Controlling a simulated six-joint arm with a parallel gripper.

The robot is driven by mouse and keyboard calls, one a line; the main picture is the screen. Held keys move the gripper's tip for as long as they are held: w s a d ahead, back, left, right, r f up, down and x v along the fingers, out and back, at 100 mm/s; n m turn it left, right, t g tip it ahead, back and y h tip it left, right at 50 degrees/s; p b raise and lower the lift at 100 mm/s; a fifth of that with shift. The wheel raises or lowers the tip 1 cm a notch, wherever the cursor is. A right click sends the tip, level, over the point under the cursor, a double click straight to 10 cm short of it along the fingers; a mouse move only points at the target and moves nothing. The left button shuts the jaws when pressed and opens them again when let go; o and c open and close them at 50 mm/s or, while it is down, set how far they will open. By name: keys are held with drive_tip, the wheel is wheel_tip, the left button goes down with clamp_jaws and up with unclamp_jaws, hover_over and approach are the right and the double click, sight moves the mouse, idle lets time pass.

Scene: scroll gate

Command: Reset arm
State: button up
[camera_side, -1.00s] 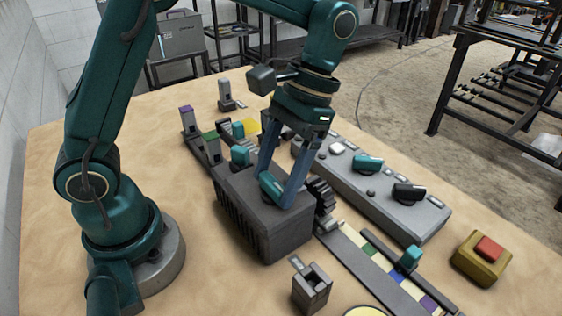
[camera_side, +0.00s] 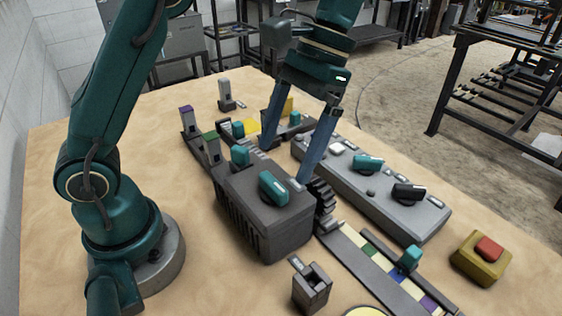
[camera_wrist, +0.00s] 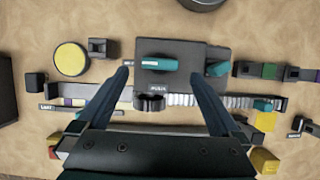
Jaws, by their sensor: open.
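My gripper (camera_side: 286,165) is open and empty in the side view, its two blue fingers wide apart just above and behind the dark grey box. The box (camera_side: 262,222) has a teal knob (camera_side: 273,188) on top, which stands clear of the fingers. In the wrist view my gripper (camera_wrist: 162,74) shows open, with its fingertips to either side of the box (camera_wrist: 166,82) and its teal knob (camera_wrist: 157,62). I cannot tell whether a finger touches anything.
A grey panel (camera_side: 428,222) with a teal and a black knob lies to the right. A yellow block with a red button (camera_side: 483,255) stands at the right edge. A toothed rack and coloured strip (camera_side: 375,262) run beside the box.

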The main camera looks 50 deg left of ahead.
drive_tip(key=shift+r, duration=0.1)
drive_tip(key=shift+t, duration=0.9)
drive_tip(key=r, duration=0.1)
drive_tip(key=s+a+r, duration=0.1)
drive_tip(key=r, duration=0.2)
drive_tip(key=shift+s+a, duration=0.15)
drive_tip(key=shift+s, duration=0.2)
drive_tip(key=s+a+f+t, duration=0.3)
drive_tip(key=s+t, duration=0.3)
drive_tip(key=t, duration=0.2)
drive_tip(key=shift+a+f, duration=0.4)
drive_tip(key=shift+f, duration=0.4)
